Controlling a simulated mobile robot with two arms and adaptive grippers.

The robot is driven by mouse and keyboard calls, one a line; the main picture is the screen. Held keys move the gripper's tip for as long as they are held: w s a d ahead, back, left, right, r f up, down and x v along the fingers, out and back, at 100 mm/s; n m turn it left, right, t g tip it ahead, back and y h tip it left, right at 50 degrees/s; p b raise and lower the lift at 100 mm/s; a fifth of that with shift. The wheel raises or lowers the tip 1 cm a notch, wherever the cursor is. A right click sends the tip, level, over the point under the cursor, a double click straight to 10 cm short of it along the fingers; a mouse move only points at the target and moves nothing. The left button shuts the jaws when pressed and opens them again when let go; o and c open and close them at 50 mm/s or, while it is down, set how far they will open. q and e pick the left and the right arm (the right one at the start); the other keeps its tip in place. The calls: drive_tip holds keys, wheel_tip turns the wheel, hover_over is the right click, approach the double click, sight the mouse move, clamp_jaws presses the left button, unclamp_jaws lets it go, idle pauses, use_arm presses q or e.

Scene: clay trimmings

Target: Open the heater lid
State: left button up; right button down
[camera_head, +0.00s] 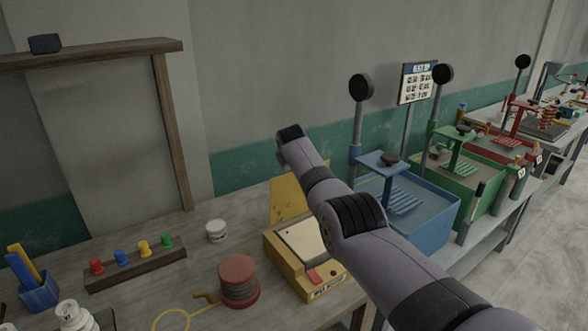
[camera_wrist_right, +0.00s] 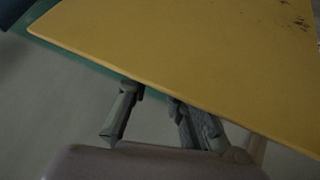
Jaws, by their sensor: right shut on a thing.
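The heater (camera_head: 308,262) is a yellow box with a pale top plate and a red patch at its front, on the wooden bench. Its yellow lid (camera_head: 286,200) stands raised, roughly upright, at the back of the box. My right arm crosses in front of part of the heater and lid. In the right wrist view, the lid (camera_wrist_right: 190,65) fills the upper part as a flat yellow panel. My right gripper (camera_wrist_right: 152,97) is at its lower edge in that view and shut on the lid; the fingertips are partly hidden by it. My left gripper is not in view.
A red spool (camera_head: 239,280) with a crank stands left of the heater. A white jar (camera_head: 216,231) and a rack (camera_head: 135,268) of coloured pegs are further left. A blue bin (camera_head: 432,215) with a press stands to the right.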

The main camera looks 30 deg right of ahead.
drive_tip(key=shift+s+a+f, duration=0.15)
drive_tip(key=shift+a+f, duration=0.1)
drive_tip(key=shift+f, duration=0.45)
drive_tip(key=c, duration=1.8)
unclamp_jaws()
drive_tip(key=o, duration=0.4)
drive_tip(key=shift+w+f, duration=0.15)
drive_tip(key=shift+w, duration=0.1)
drive_tip(key=shift+c, duration=0.2)
drive_tip(key=shift+o, duration=0.4)
drive_tip(key=shift+d, duration=0.1)
drive_tip(key=shift+d+r, duration=0.1)
drive_tip(key=shift+r, duration=0.2)
drive_tip(key=v, duration=1.1)
drive_tip(key=shift+s+a+r, duration=0.15)
drive_tip(key=shift+a+r, duration=0.1)
